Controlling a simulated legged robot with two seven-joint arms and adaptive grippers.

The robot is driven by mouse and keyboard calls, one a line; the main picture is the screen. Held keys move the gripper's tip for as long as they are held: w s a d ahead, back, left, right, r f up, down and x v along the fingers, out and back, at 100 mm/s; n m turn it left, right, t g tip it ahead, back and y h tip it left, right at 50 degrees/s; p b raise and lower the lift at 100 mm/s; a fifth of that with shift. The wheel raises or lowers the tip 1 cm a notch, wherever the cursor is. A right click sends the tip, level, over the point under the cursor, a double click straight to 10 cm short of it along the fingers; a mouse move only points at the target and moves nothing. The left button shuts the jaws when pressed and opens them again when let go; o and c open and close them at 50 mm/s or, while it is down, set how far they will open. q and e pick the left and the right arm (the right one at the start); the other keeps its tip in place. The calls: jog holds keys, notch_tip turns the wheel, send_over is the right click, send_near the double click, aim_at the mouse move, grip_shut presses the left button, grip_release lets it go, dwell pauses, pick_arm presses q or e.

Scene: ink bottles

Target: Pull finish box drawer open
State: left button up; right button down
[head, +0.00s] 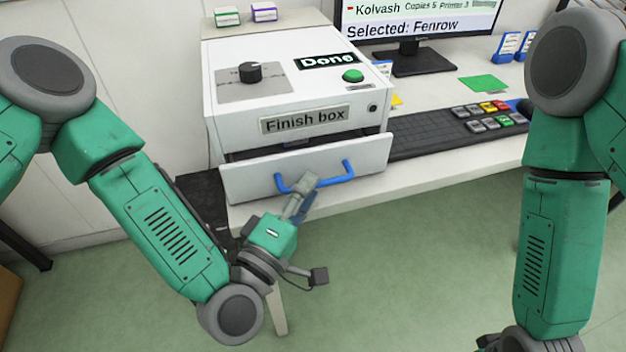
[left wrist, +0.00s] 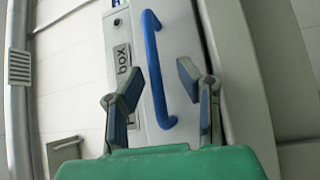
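The finish box (head: 290,85) is a white cabinet on the desk with a "Finish box" label. Its drawer (head: 240,183) stands slightly out, with a dark gap above its front. The drawer has a blue bar handle (head: 335,181), which also shows in the left wrist view (left wrist: 154,70). My left gripper (head: 304,192) is at the handle's middle. In the left wrist view the fingers of my left gripper (left wrist: 158,92) are apart, with the handle between them and space on both sides. My right arm hangs at the right; its gripper fingers are not visible.
A black knob (head: 250,72) and a green button (head: 352,75) are on the box top. A keyboard (head: 445,131) and a monitor (head: 415,25) are right of the box. The floor before the desk is clear.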

pick_arm(q)
jog(key=v, duration=0.9)
jog(key=shift+s+a, duration=0.2)
jog(key=shift+s, duration=0.1)
jog(key=shift+a+f, duration=0.1)
jog(key=shift+f, duration=0.05)
